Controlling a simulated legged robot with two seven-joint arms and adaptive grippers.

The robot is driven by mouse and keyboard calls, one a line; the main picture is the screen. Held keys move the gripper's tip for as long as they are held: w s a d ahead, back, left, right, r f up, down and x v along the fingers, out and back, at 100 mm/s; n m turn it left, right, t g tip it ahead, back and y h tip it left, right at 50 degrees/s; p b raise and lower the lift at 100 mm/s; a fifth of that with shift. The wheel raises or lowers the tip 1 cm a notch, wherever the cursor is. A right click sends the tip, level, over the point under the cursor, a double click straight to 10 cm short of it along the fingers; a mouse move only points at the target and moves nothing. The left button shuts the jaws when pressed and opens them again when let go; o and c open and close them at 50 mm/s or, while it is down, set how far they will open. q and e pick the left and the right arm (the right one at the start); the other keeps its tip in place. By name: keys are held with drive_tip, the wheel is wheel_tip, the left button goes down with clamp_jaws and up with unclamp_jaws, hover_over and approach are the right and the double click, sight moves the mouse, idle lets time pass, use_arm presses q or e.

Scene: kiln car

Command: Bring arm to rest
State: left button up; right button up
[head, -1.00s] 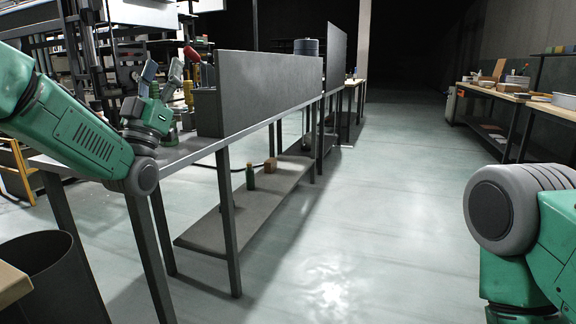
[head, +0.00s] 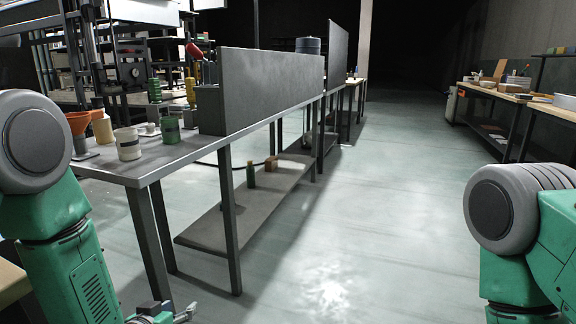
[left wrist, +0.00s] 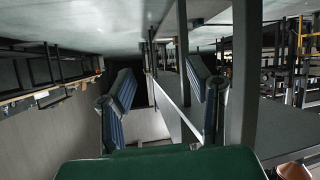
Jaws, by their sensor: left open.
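My left arm hangs at the left of the head view, bent down from a grey joint. My left gripper (head: 165,313) shows only in part at the bottom edge, below and in front of the grey workbench (head: 150,165). In the left wrist view my left gripper (left wrist: 160,82) has its two blue-grey fingers wide apart, with nothing held between them. The green and grey part of my right arm shows at the right of the head view; the right gripper is out of the picture.
On the bench stand an orange funnel (head: 79,123), a tan bottle (head: 102,127), a white cup (head: 128,144) and a green can (head: 171,131). A grey panel (head: 270,88) rises from the bench. Clear floor (head: 385,210) lies to the right.

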use_arm(q)
drive_tip(key=s+a+f+g+y, duration=0.1)
drive_tip(key=s+f+g, duration=0.35)
drive_tip(key=s, duration=0.65)
drive_tip(key=s+a+f+g, duration=0.1)
drive_tip(key=s+f+g, duration=0.3)
drive_tip(key=s, duration=0.7)
drive_tip(key=s+a+f+g+y, duration=0.1)
drive_tip(key=s+a+f+g, duration=0.15)
drive_tip(key=s+f, duration=0.6)
drive_tip(key=s+r+p, duration=0.1)
drive_tip(key=r+p, duration=0.8)
drive_tip(key=r, duration=0.1)
drive_tip(key=s+r+p, duration=0.2)
drive_tip(key=r+p, duration=0.7)
drive_tip(key=r, duration=0.2)
drive_tip(key=shift+s+d+g, duration=0.3)
drive_tip(key=shift+d+g, duration=0.05)
drive_tip(key=shift+g, duration=0.05)
drive_tip(key=shift+r, duration=0.1)
